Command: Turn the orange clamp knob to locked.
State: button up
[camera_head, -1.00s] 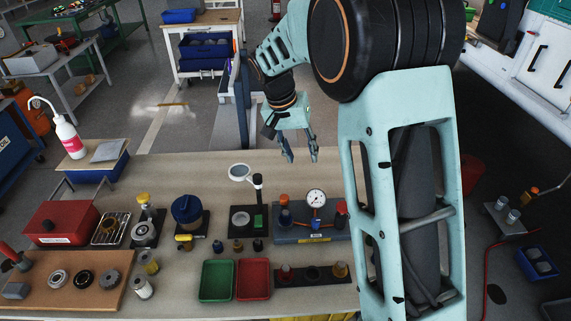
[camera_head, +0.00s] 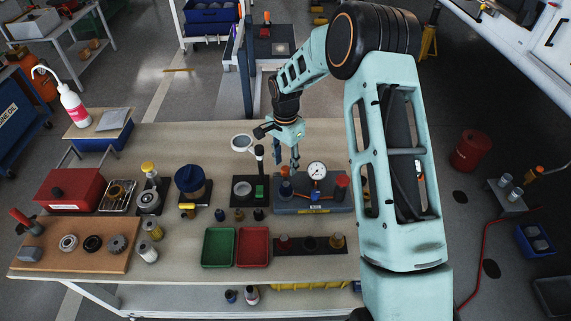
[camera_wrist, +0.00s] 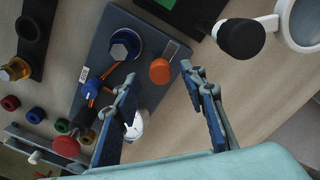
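The orange clamp knob (camera_wrist: 159,71) is a round orange cap on a blue-grey fixture base (camera_wrist: 149,96) in the wrist view. It also shows in the head view (camera_head: 284,171), at the left end of the fixture (camera_head: 338,208). My gripper (camera_wrist: 156,80) is open and empty. Its fingertips lie on either side of the knob in the wrist view, apart from it, and I cannot tell the height between them. In the head view my gripper (camera_head: 286,166) hangs just above the knob, pointing down. The knob's locked mark cannot be read.
A blue hex-headed part (camera_wrist: 123,44) stands beside the knob. A dial gauge (camera_head: 317,170) and a red knob (camera_head: 342,180) stand further right on the fixture. A magnifier stand (camera_head: 259,156) is close on the left. Green (camera_head: 204,250) and red (camera_head: 268,250) trays lie in front.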

jog(key=shift+f, duration=0.85)
jog(key=shift+c, duration=0.6)
grip_shut()
jog(key=n+b, duration=0.2)
jog(key=n, duration=0.1)
jog(key=shift+f+n, duration=0.1)
jog(key=shift+n, duration=0.3)
jog(key=n+b, duration=0.2)
jog(key=n, duration=0.3)
jog(key=shift+n, duration=0.3)
jog(key=n+b, duration=0.1)
jog(key=n, duration=0.3)
jog(key=shift+n, duration=2.3)
